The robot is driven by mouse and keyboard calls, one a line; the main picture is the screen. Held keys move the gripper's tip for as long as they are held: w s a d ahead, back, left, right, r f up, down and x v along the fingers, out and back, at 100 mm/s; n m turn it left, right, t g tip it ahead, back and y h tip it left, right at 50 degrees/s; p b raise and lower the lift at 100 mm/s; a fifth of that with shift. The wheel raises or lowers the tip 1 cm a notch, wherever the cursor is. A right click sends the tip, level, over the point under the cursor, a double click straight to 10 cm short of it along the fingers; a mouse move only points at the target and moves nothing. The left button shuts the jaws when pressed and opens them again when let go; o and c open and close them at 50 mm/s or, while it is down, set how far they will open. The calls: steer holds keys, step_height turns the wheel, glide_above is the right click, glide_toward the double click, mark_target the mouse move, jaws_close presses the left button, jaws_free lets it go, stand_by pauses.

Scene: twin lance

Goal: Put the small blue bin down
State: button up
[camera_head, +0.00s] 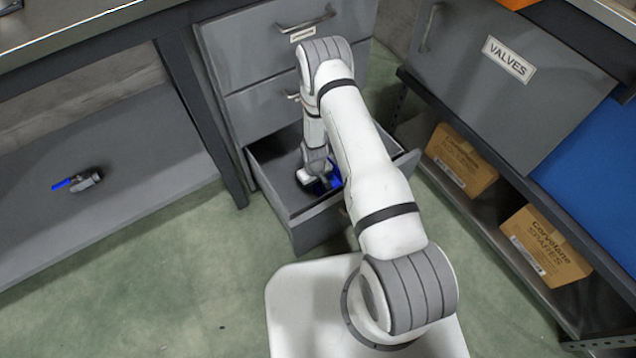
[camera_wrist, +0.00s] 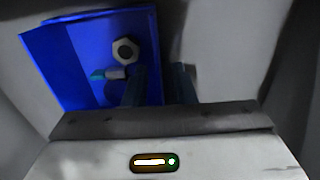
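The small blue bin (camera_head: 333,181) is in the open bottom drawer (camera_head: 319,209), mostly hidden behind my gripper (camera_head: 318,178) in the head view. In the wrist view, the bin (camera_wrist: 60,62) appears slightly turned. It holds a hex nut (camera_wrist: 125,51) and a small part with a teal end (camera_wrist: 99,75). My gripper (camera_wrist: 160,85) has one finger inside the bin and the other outside its right wall. The fingers are apart, with a grey gap showing between the wall and the outer finger.
Grey drawer walls surround the bin closely. Closed drawers (camera_head: 270,45) are above. A bench shelf (camera_head: 120,190) at left carries a blue-handled valve (camera_head: 80,181). Cardboard boxes (camera_head: 461,158) sit on the right rack, below a VALVES panel (camera_head: 500,85). Green floor lies front left.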

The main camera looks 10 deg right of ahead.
step_height(320, 180, up, 39)
steer(key=s+d+m+p, duration=0.2)
steer(key=p, duration=0.2)
steer(key=s+d+r+m+t, duration=0.1)
steer(key=s+d+r+m, duration=0.1)
steer(key=s+r, duration=1.6)
steer(key=shift+s+d+m, duration=0.3)
steer(key=shift+s+d, duration=0.4)
steer(key=shift+s, duration=0.5)
